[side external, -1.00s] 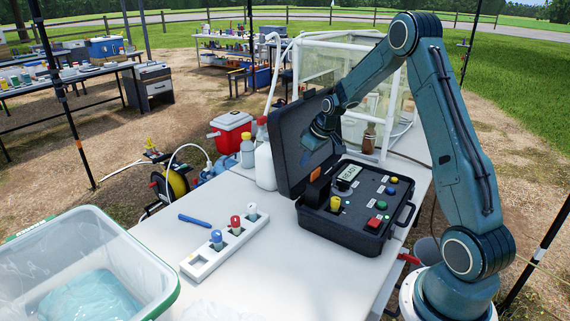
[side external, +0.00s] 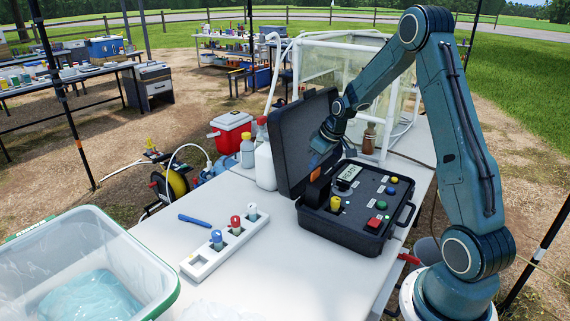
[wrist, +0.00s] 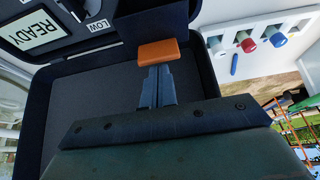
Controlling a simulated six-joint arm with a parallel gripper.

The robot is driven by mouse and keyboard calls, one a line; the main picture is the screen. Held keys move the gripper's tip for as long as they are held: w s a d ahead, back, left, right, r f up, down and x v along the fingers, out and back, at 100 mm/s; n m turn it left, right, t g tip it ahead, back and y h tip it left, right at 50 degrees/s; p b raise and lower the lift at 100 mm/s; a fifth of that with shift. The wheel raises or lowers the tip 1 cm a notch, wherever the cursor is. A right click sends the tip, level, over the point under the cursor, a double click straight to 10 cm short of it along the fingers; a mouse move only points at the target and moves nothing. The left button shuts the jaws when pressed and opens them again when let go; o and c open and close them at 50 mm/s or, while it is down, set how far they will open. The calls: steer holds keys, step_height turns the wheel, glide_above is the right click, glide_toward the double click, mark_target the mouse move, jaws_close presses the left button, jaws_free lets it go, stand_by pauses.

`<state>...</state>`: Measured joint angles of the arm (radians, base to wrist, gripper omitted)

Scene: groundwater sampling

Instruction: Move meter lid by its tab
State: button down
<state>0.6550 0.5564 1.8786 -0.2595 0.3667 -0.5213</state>
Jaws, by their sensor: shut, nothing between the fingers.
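The black meter case (side external: 355,232) stands on the white table with its lid (side external: 290,150) raised upright at the left. The lid's dark inner face (wrist: 88,105) fills the left of the wrist view. An orange tab (side external: 315,174) stands by the lid's lower part and also shows in the wrist view (wrist: 158,51). My gripper (side external: 317,160) is shut and empty, in front of the lid and just above the tab. In the wrist view its fingers (wrist: 156,72) point at the tab; I cannot tell whether they touch it.
The meter's READY display (wrist: 42,30) is lit. A white rack (side external: 225,247) with several capped vials stands left of the case, with a blue pen (side external: 195,220) beside it. A clear tub (side external: 85,270) stands at front left. White bottles (side external: 264,165) stand behind the lid.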

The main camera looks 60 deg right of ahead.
steer(key=shift+s+r, duration=0.1)
steer(key=shift+s, duration=0.2)
steer(key=shift+s, duration=0.15)
steer(key=shift+s+r, duration=0.15)
steer(key=shift+s, duration=0.45)
steer(key=s+f, duration=0.1)
steer(key=s, duration=0.3)
steer(key=s+f, duration=0.2)
steer(key=s, duration=0.2)
steer(key=s+f, duration=0.2)
steer(key=s, duration=0.3)
steer(key=shift+s, duration=0.1)
steer(key=shift+s+f, duration=0.7)
steer(key=shift+f, duration=0.15)
steer(key=shift+s+f+t, duration=0.3)
steer(key=shift+f+t, duration=0.3)
steer(key=shift+t, duration=0.2)
steer(key=shift+f, duration=0.1)
steer(key=shift+w, duration=0.1)
